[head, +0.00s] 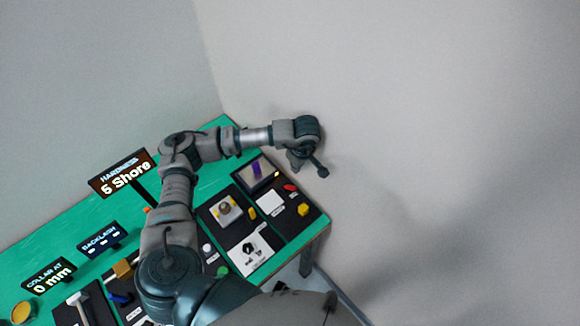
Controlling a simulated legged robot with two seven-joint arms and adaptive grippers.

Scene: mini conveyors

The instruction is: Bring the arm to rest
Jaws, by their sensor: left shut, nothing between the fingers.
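My left arm (177,190) reaches up from the bottom of the head view, bends at the elbow and extends to the right over the green table (215,130). My left gripper (322,171) hangs past the table's right end, near the grey wall. It is small and dark here, shut, with nothing held. It is apart from the items on the table. My right gripper is not in view.
Black mats hold a purple item (257,170), a yellow piece (303,209), a white card (250,254) and a hammer (77,303). Signs stand behind, including "HARDNESS 5 Shore" (122,174). A yellow round item (21,312) is at far left. Grey walls border the table.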

